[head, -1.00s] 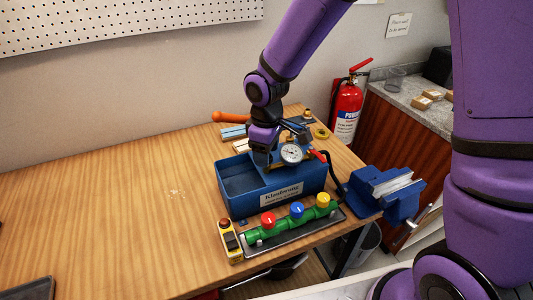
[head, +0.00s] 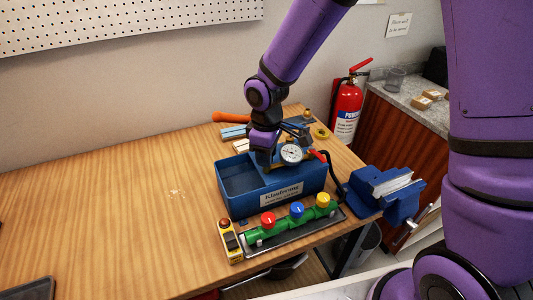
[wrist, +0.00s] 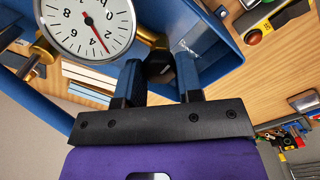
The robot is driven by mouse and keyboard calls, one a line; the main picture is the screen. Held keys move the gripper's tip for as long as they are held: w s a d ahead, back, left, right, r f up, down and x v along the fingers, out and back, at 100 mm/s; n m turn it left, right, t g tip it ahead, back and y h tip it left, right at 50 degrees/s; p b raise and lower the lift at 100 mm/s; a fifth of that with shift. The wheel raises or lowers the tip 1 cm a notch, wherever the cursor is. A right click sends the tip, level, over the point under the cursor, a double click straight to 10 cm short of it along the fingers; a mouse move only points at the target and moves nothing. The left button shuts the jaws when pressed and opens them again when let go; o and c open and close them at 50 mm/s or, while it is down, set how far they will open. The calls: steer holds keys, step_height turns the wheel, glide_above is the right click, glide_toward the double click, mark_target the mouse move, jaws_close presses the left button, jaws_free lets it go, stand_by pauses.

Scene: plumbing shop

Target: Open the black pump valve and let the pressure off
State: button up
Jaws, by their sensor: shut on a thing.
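The test pump is a blue open tank (head: 236,206) with a label on its front, standing near the right end of the wooden bench. My gripper (head: 268,163) is over its right part, pointing down. In the wrist view my two fingers (wrist: 158,78) are closed around the black pump valve (wrist: 159,66), whose knob shows between the fingertips and is partly hidden. Beside it is the round white pressure gauge (head: 291,153). In the wrist view the gauge (wrist: 80,25) shows its red needle between 2 and 4. The red-handled lever (head: 318,156) is right of the gauge.
A green manifold (head: 280,229) with red, blue and yellow knobs lies in front of the tank. A yellow tester (head: 229,239) stands to its left. A blue vise (head: 385,190) is at the right edge. The left of the bench is mostly clear.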

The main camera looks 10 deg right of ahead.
steer(key=n, duration=1.1)
steer(key=shift+n, duration=2.1)
steer(key=o, duration=0.9)
steer(key=shift+r, duration=5.4)
